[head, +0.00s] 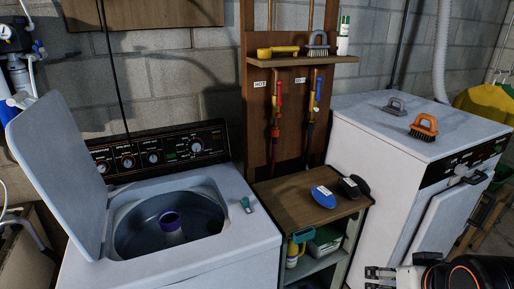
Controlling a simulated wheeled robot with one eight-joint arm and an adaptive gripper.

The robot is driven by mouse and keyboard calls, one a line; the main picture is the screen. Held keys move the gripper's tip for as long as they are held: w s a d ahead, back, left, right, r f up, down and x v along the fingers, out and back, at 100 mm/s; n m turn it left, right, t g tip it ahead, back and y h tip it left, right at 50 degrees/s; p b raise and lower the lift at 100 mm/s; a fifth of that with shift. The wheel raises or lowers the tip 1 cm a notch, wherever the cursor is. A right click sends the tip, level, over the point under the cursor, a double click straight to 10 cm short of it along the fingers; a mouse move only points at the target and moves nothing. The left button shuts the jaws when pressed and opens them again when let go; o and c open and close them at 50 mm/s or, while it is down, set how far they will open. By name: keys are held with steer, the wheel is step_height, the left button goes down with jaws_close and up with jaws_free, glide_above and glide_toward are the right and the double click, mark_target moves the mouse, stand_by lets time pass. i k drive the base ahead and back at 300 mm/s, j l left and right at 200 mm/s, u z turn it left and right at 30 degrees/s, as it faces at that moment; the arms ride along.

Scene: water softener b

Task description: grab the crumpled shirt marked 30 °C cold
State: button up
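No crumpled shirt with a readable 30 °C cold mark can be made out. A blue rounded item (323,196) with a small white label lies on the wooden top of the low cabinet. A dark item (353,187), also with a pale label, lies just right of it. The print on both labels is too small to read, and I cannot tell what either item is. My gripper (371,278) is at the bottom right edge, pointing left, in front of the white machine and apart from both items. It is partly cut off, and its finger opening is unclear.
The washer (180,265) at left has its lid up. The low cabinet (290,212) stands between it and the white machine (375,140), which bears a grey brush (394,106) and an orange brush (424,127). Yellow cloth (485,103) hangs far right.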

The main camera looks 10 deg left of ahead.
mark_target(351, 190)
steer(key=u, duration=1)
steer(key=i+l, duration=0.1)
steer(key=l, duration=0.4)
steer(key=i+l, duration=0.1)
steer(key=l, duration=0.45)
steer(key=i+l, duration=0.15)
steer(key=l, duration=0.35)
